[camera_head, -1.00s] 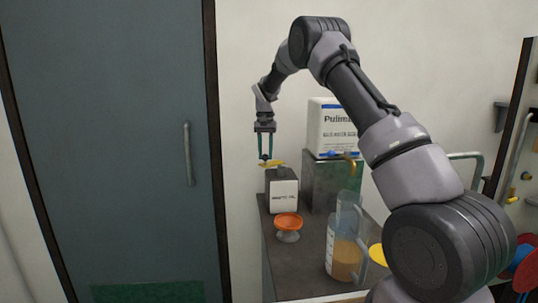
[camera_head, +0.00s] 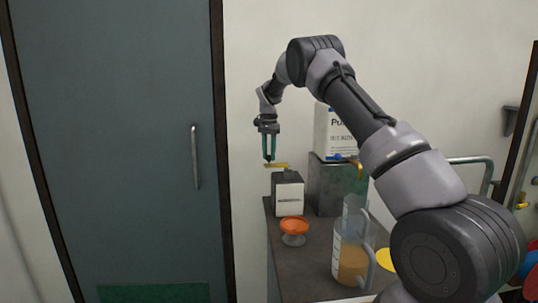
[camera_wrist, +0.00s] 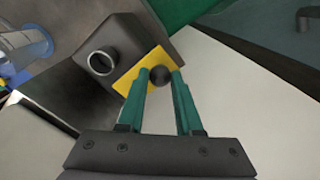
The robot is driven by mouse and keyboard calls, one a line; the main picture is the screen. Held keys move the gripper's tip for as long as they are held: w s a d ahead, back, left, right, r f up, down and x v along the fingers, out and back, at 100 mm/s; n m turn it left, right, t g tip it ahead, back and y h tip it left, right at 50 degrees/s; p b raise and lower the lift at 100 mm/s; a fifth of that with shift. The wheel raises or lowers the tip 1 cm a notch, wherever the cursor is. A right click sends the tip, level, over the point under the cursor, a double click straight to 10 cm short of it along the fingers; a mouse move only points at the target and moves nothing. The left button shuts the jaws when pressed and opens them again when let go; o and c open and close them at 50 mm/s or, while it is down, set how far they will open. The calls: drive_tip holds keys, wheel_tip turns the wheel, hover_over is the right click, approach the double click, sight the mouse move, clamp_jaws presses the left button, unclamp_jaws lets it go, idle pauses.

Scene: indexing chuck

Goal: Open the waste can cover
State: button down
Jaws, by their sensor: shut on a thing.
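The waste can appears to be the dark box with a white label (camera_head: 290,199) on the bench; its text is too small to read now. In the wrist view, the can's dark top (camera_wrist: 125,38) has a round metal-rimmed opening (camera_wrist: 101,62), which shows uncovered. The yellow cover (camera_wrist: 152,62) lies to the right of that opening; in the head view it is a thin yellow plate (camera_head: 279,166) above the can's top. My gripper (camera_head: 269,161) points down, its green fingers shut on the cover's dark round knob (camera_wrist: 160,75).
A white labelled container (camera_head: 333,130) sits on a grey block (camera_head: 330,187) behind right. A door (camera_head: 120,150) is at left.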

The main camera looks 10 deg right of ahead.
drive_tip(key=c, duration=0.6)
unclamp_jaws()
wheel_tip(320, 180, up, 11)
drive_tip(key=shift+f, duration=0.1)
